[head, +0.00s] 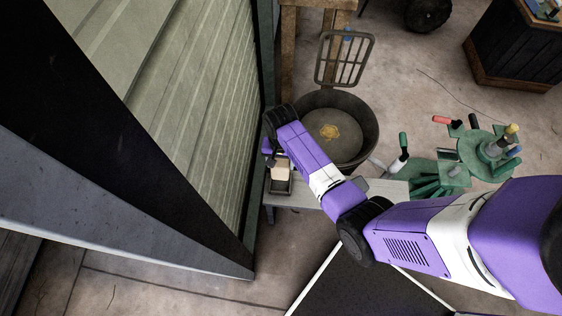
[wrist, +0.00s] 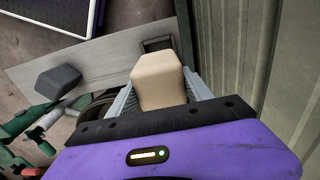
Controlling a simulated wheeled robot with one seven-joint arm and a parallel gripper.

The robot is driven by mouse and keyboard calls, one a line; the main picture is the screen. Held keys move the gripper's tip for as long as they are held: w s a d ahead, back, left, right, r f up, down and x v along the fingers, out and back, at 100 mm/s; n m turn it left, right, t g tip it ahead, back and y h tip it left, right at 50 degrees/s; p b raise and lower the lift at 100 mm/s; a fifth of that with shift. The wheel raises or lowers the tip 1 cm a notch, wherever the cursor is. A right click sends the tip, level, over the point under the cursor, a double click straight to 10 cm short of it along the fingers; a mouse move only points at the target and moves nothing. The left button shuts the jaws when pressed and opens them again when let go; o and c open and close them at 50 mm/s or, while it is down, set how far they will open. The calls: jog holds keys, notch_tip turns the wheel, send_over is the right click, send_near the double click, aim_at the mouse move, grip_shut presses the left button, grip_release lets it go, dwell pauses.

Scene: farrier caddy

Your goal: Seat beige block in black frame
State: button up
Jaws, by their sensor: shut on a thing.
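The beige block (wrist: 160,80) is held between the two grey fingers of my gripper (wrist: 160,86) in the wrist view. It also shows small in the head view (head: 281,173), below the end of my purple arm. The black frame (head: 280,187) lies on the grey bench, just below the block in the head view. Part of the frame (wrist: 157,44) shows beyond the block in the wrist view; the block hides the rest. The block appears apart from the frame, but its height over it is hard to tell.
A dark block (wrist: 57,81) rests on the bench (wrist: 100,62). A ribbed wall (head: 190,110) stands close to the frame's left. A round dark tub (head: 360,125) stands behind the bench. A green tool caddy (head: 455,165) is to the right.

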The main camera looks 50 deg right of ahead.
jog(key=shift+w+f+b, duration=0.1)
jog(key=shift+f+b, duration=1.5)
jog(key=shift+f, duration=0.85)
jog(key=shift+f, duration=0.1)
jog(key=shift+f+b, duration=1.15)
jog(key=shift+f, duration=0.45)
jog(key=shift+f+b, duration=1.4)
jog(key=shift+f, duration=0.45)
dwell(1.5)
jog(key=o, duration=1.7)
jog(key=shift+f, duration=0.1)
